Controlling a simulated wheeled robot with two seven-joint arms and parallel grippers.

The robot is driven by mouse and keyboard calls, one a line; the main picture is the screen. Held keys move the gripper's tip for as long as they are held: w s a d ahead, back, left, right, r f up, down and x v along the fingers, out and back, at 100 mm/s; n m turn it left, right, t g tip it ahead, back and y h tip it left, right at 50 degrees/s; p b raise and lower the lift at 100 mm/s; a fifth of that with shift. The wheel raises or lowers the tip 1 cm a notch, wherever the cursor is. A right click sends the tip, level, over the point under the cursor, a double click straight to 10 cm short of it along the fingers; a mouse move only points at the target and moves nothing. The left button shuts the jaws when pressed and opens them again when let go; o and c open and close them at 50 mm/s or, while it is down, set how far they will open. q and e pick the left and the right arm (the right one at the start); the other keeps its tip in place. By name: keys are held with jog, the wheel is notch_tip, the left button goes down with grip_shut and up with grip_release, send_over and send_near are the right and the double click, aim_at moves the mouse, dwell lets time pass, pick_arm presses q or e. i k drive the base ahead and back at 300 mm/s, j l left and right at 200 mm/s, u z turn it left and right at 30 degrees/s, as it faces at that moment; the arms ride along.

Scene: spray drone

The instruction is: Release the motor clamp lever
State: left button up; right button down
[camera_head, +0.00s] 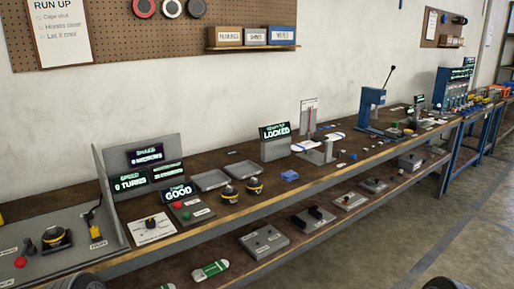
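A dark display (275,131) reading LOCKED stands on a grey box on the long brown workbench (240,157). Right of it is a grey stand (318,153) with a white, blue-tipped propeller across its top. A pale upright plate with a thin red line stands behind the propeller. I cannot pick out a clamp lever for certain at this size. Neither gripper shows.
A blue press (371,107) with a raised black handle stands farther right. Two grey trays (211,180), yellow-black motors (254,186) and a small blue block (289,175) lie left and in front. A lower shelf (300,232) holds grey boxes. The floor at right is clear.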

aim_at(24, 253)
jog(key=u, duration=2.2)
